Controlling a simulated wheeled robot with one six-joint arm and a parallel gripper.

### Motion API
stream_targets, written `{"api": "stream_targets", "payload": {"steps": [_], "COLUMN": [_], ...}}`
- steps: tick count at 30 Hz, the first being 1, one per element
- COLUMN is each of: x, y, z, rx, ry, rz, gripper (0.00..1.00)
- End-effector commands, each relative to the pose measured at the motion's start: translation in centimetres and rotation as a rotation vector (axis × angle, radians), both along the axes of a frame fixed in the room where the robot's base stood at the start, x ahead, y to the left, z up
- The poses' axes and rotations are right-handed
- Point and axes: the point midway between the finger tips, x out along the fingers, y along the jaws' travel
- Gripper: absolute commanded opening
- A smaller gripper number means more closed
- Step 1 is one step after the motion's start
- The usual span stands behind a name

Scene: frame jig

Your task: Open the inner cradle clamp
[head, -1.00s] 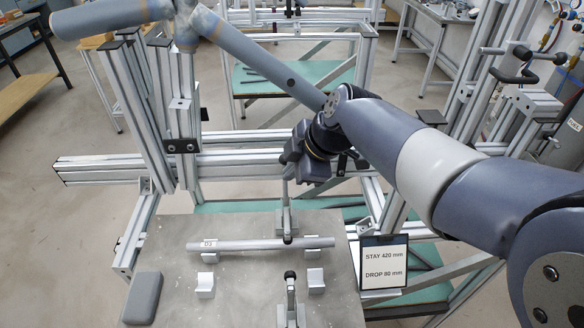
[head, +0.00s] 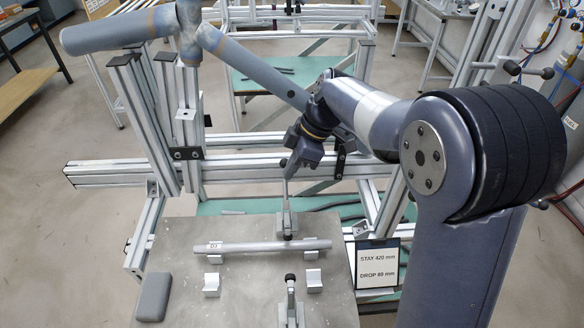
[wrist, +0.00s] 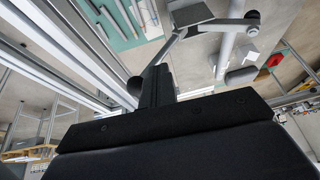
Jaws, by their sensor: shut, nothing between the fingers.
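Two toggle clamps stand on a grey plate (head: 180,240). The far clamp (head: 286,222) has its thin lever raised upright and its black-tipped arm over a grey tube (head: 240,247) labelled D3. The near clamp (head: 291,312) stands at the plate's front. I cannot tell from labels which is the inner one. My gripper (head: 290,172) is shut and empty, close to the top of the far clamp's lever; contact is unclear. In the wrist view, my gripper's fingers (wrist: 157,86) are beside the lever's dark knob (wrist: 135,87), and the clamp's arm (wrist: 222,22) reaches across the tube.
Two small cradle blocks (head: 212,285) (head: 313,281) and a grey pad (head: 154,297) sit on the plate. A sign (head: 377,264) reads STAY 420 mm, DROP 80 mm. Aluminium rails (head: 120,172) cross behind the plate, with posts at left.

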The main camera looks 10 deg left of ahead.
Motion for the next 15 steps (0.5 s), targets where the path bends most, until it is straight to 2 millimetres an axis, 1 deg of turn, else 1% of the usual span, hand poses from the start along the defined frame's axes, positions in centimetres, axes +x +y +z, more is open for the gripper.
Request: {"api": "stream_targets", "payload": {"steps": [6, 15], "x": [1.2, 1.8], "y": [0.3, 0.4], "z": [-1.2, -2.2], "rx": [0.003, 0.003], "ry": [-0.010, -0.010], "rz": [0.000, 0.000], "gripper": [0.00, 0.00]}}
